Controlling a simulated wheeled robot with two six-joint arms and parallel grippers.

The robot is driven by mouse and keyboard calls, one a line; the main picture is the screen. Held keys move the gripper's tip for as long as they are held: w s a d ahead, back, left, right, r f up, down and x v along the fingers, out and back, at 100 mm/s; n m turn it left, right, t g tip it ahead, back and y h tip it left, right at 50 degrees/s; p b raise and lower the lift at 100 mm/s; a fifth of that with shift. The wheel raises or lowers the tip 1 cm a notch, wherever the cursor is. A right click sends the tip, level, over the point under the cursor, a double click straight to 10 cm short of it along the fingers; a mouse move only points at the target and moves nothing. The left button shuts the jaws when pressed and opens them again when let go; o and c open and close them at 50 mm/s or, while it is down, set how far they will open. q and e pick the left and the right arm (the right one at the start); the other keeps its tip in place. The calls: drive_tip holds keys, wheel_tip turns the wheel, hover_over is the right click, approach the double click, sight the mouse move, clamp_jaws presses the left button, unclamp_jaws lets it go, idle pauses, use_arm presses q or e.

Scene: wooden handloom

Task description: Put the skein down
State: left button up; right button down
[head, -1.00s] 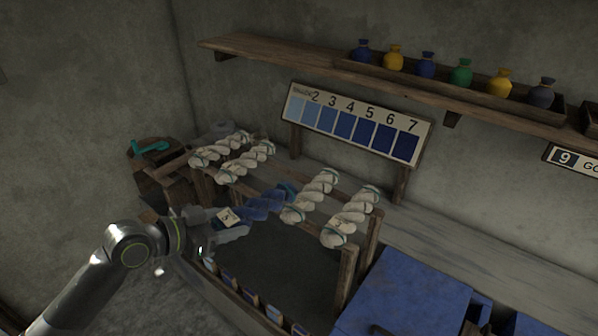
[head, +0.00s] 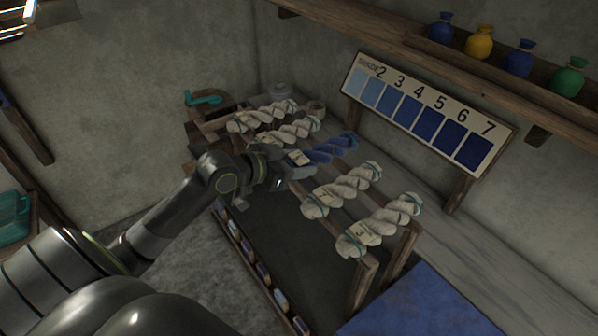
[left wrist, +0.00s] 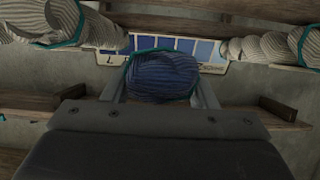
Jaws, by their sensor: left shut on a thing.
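The blue skein (head: 333,150) lies across the wooden rack, between white skeins on both sides. It carries a small pale tag at its near end. My left gripper (head: 286,163) is at that near end and is shut on it. In the left wrist view the blue skein (left wrist: 162,76) sits between the two fingers of my left gripper (left wrist: 160,92), with a teal tie around it. I cannot tell whether the skein's weight rests on the rack rails. My right gripper is not in view.
White skeins (head: 342,190) lie on the rack (head: 362,285) on both sides. A numbered shade board (head: 425,112) stands behind. A shelf with bottles (head: 480,42) is above right. A blue surface (head: 415,305) is at the lower right.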

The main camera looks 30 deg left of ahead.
use_arm(q)
wheel_tip(320, 180, down, 3)
drive_tip(key=shift+w+r, duration=0.1)
drive_tip(key=shift+r, duration=0.05)
drive_tip(key=shift+f, duration=0.45)
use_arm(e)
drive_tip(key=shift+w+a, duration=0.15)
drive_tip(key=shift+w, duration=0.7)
use_arm(q)
drive_tip(key=shift+f, duration=0.1)
drive_tip(key=o, duration=1)
drive_tip(key=shift+o, duration=0.2)
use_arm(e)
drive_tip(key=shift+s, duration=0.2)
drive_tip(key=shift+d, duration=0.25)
